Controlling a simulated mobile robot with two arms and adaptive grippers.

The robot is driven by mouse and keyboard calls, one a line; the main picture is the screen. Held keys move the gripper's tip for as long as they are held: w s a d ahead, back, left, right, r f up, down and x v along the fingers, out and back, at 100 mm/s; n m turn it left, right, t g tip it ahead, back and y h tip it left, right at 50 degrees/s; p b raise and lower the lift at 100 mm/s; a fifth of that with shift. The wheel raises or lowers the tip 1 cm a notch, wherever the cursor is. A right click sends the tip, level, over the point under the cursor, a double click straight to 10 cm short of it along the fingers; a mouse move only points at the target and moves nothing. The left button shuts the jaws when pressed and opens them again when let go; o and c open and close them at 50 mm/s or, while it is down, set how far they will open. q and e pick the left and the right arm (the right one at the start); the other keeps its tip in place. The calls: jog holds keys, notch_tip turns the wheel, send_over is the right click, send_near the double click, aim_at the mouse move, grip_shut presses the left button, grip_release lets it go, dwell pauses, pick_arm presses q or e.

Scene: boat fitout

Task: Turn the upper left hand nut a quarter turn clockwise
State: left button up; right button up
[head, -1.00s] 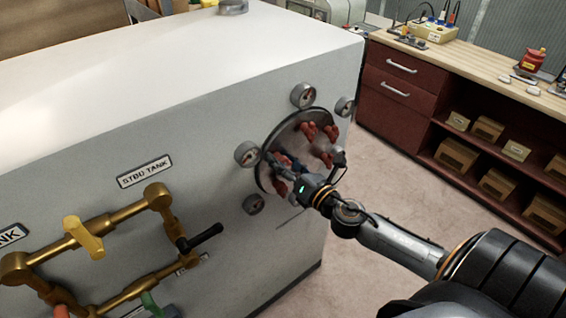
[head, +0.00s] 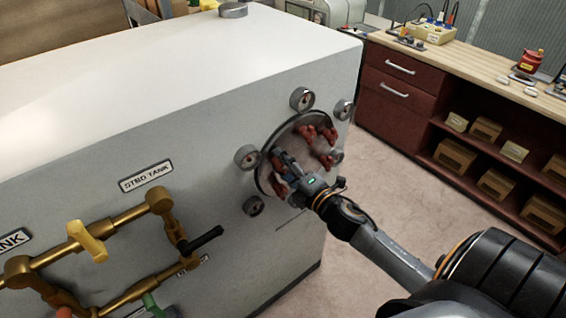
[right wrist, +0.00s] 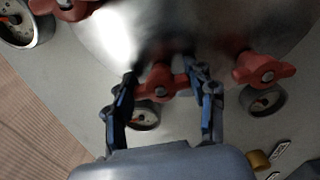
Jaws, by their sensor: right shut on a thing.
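A round metal plate (head: 300,154) with several red wing nuts is set in the side of the pale tank. My right gripper (head: 281,158) reaches it at its left side and is shut on the upper left nut, which also shows in the right wrist view (right wrist: 163,82) between the two blue-grey fingers. In the head view the gripper mostly hides this nut. The lower left nut (head: 280,189) is just below the fingers, and other red nuts (head: 326,157) are apart from them on the plate's right side. My left gripper is not in view.
Gauges (head: 247,156) ring the plate, one close beside the gripped nut. Brass pipes with a yellow handle (head: 88,241) and a black handle are at left. A workbench with dark red drawers (head: 399,92) stands at right, with bare floor between.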

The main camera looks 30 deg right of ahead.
jog(key=shift+m, duration=1.1)
jog(key=o, duration=1.2)
jog(key=s, duration=0.8)
jog(key=s+d, duration=0.1)
jog(key=s, duration=0.3)
